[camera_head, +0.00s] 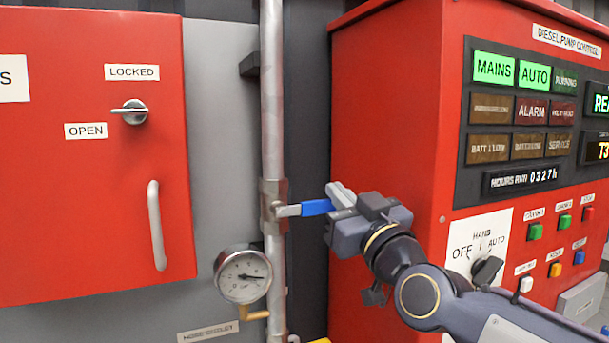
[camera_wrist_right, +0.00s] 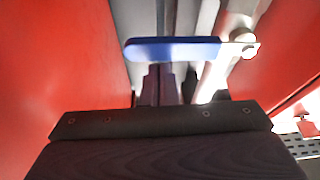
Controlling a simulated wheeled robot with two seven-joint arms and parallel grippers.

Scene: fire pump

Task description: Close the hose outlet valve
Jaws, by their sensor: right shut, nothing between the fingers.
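The hose outlet valve (camera_head: 272,206) sits on a vertical grey pipe. Its lever with a blue handle (camera_head: 317,207) points right, crosswise to the pipe. In the right wrist view the blue handle (camera_wrist_right: 172,49) lies level across the picture, its metal end at the right. My right gripper (camera_head: 341,196) is at the handle's free end and hides part of it in the head view. Its fingers (camera_wrist_right: 161,74) are shut and empty, their tips beside the handle's edge in the wrist view. I cannot tell whether they touch it. My left gripper is not in view.
A red pump control cabinet (camera_head: 385,110) stands close behind and right of my right arm. A red locked box (camera_head: 80,200) is at the left. A pressure gauge (camera_head: 242,274) sits beside the pipe, above a "HOSE OUTLET" label (camera_head: 208,332).

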